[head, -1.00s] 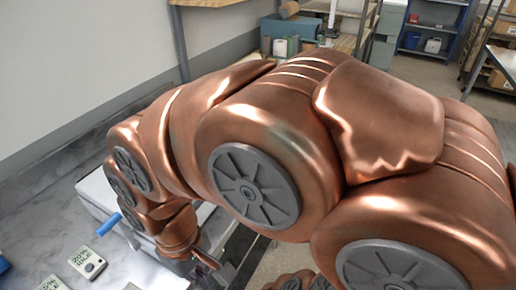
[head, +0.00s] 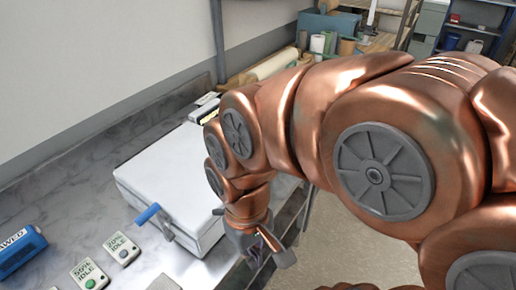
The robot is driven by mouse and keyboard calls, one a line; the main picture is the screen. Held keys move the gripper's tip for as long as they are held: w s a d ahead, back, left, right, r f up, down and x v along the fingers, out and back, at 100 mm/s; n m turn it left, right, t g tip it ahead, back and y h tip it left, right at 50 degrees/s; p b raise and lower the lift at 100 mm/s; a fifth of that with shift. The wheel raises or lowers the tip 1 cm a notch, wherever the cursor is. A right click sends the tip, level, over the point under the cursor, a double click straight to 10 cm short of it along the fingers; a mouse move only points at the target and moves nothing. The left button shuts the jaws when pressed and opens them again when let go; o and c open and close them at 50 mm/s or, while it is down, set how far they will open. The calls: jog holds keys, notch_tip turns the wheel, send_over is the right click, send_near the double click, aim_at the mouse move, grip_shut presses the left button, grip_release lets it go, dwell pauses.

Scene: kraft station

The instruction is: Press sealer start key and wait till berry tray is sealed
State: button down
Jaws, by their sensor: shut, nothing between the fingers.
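A white box-shaped machine with a flat closed lid (head: 170,165), which looks like the sealer, stands on the marble counter. A blue-tipped lever (head: 148,214) sticks out at its front left. Two small pale key boxes lie in front of it. One reads IDLE and has a dark key (head: 122,250); the other reads IDLE and has a green key (head: 89,277). I cannot tell which one is the sealer's start key. My gripper (head: 266,254) is shut and empty, low at the right front corner of the machine, partly hidden by my wrist. The berry tray is not visible.
A blue box with white lettering (head: 18,250) lies at the left counter edge. The marble counter (head: 70,190) is clear left of the machine. A bench with rolls (head: 275,65) stands behind. Open floor lies to the right.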

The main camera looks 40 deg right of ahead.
jog(key=w+r+n+y, duration=0.1)
jog(key=w+r, duration=0.1)
jog(key=w, duration=0.4)
jog(key=w+d+r+n+t+y, duration=0.1)
jog(key=w+r+y, duration=0.1)
jog(key=w, duration=0.5)
jog(key=w+r+n+t+y, duration=0.1)
jog(key=w+r+y, duration=0.1)
jog(key=w+r, duration=0.2)
jog(key=shift+w+d+r, duration=0.1)
jog(key=shift+w+d, duration=0.1)
jog(key=shift+w, duration=0.45)
jog(key=shift+w+d+r, duration=0.1)
jog(key=shift+w+d, duration=0.05)
jog(key=shift+w, duration=0.45)
jog(key=w+d+f+t+y, duration=0.1)
jog(key=w+d, duration=0.4)
jog(key=d, duration=0.6)
jog(key=w+d+f+m+t+y, duration=0.1)
jog(key=w+d+t, duration=0.3)
jog(key=d, duration=0.8)
jog(key=shift+w+d+f+p, duration=0.25)
jog(key=shift+w+p, duration=0.1)
jog(key=shift+p, duration=0.1)
jog(key=shift+f, duration=0.1)
notch_tip(320, 180, down, 8)
jog(key=shift+r+b, duration=0.1)
jog(key=shift+b, duration=1.1)
jog(key=shift+f+b, duration=0.3)
jog(key=shift+f, duration=0.05)
